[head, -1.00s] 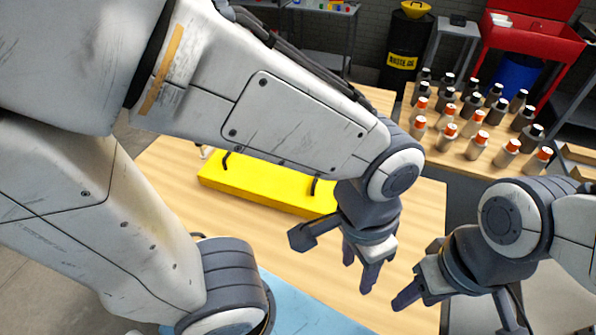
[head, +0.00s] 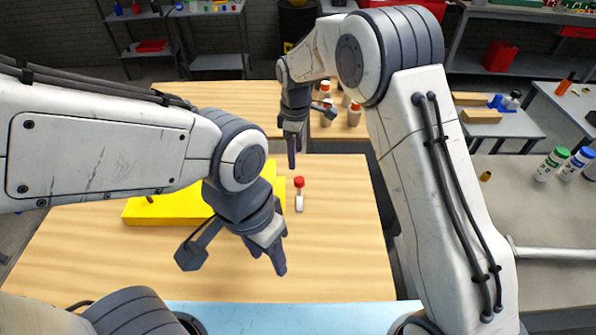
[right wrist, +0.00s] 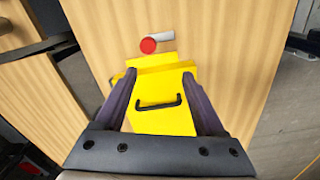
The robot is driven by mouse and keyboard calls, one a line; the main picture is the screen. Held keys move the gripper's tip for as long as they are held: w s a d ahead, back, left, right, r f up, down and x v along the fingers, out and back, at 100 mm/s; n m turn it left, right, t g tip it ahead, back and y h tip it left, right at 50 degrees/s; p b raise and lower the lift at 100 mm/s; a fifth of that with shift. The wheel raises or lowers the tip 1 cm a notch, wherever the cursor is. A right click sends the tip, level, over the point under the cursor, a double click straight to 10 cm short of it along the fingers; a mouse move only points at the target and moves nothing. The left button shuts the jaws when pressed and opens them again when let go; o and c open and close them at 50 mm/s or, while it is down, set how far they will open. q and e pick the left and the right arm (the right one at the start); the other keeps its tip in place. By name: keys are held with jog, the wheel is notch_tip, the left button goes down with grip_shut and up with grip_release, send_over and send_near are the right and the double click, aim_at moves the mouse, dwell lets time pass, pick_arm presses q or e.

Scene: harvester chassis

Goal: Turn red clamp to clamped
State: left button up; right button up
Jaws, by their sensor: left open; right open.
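The red clamp (head: 299,182) is a small red-topped piece with a pale body, on the wooden table just right of the yellow block (head: 150,210). In the right wrist view its red round end (right wrist: 148,46) and pale cylinder lie beyond the yellow block. My left gripper (head: 277,258) is open and empty, pointing down in front of the clamp and apart from it. My right gripper (head: 292,150) points down behind the clamp, apart from it. In the right wrist view my right gripper (right wrist: 160,74) is open, with the block seen between its fingers.
The yellow block has a black handle (right wrist: 158,104) and is partly hidden by my left arm. Several orange-capped bottles (head: 326,90) stand on the table behind. The wooden tabletop (head: 340,220) right of the clamp is clear.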

aim_at(298, 179)
jog(key=shift+n, duration=0.4)
jog(key=f+p, duration=0.1)
jog(key=f, duration=0.3)
jog(key=w+f+p, duration=0.1)
jog(key=f, duration=0.3)
jog(key=w+f+p, duration=0.1)
jog(key=f, duration=0.3)
jog(key=shift+w+d+p, duration=0.2)
jog(key=shift+d+p, duration=0.1)
jog(key=shift+d, duration=0.1)
jog(key=shift+f, duration=0.4)
grip_shut()
